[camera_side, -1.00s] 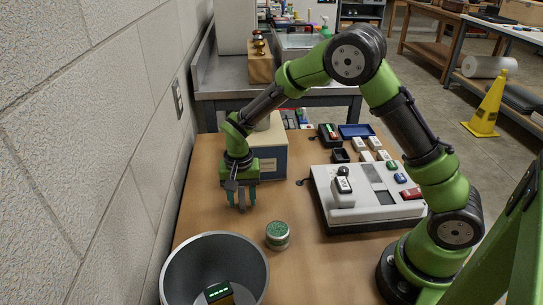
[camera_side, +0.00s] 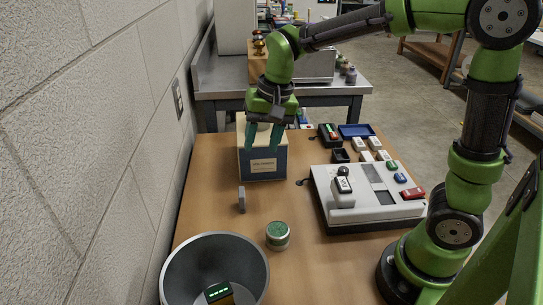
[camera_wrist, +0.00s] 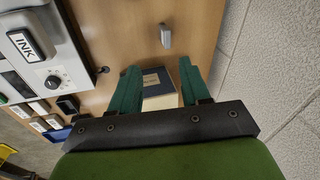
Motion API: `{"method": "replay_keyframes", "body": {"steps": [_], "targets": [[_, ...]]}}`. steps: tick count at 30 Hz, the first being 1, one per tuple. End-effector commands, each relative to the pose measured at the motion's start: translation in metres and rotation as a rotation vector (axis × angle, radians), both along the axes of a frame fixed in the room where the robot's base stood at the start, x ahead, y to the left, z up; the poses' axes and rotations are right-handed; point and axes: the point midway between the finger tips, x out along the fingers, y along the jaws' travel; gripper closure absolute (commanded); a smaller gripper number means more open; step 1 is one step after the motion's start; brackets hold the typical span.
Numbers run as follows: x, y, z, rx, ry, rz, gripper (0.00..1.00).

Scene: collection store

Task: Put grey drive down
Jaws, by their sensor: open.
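The grey drive (camera_side: 241,199) stands on the wooden table, left of centre in the side view, between the blue and cream box and the grey bin. It also shows near the top of the wrist view (camera_wrist: 166,36), on the bare table and clear of my fingers. My gripper (camera_side: 264,147) is open and empty. In the side view it is raised in front of the box, above and behind the drive. In the wrist view its two green fingers (camera_wrist: 157,88) are spread wide, with the box beyond them.
The blue and cream box (camera_side: 262,163) stands behind the drive. A green-topped tin (camera_side: 277,235) and a grey bin (camera_side: 177,270) with a green-lit device inside are nearer. A white console (camera_side: 335,212) is at right, the wall at left. Table around the drive is clear.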

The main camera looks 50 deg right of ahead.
Motion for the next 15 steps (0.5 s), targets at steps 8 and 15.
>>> {"method": "replay_keyframes", "body": {"steps": [8, 15], "targets": [[-0.093, -0.015, 0.046, 0.01, -0.296, 0.16, 0.53], [-0.137, -0.019, 0.044, -0.042, -0.45, 0.24, 0.53]]}}
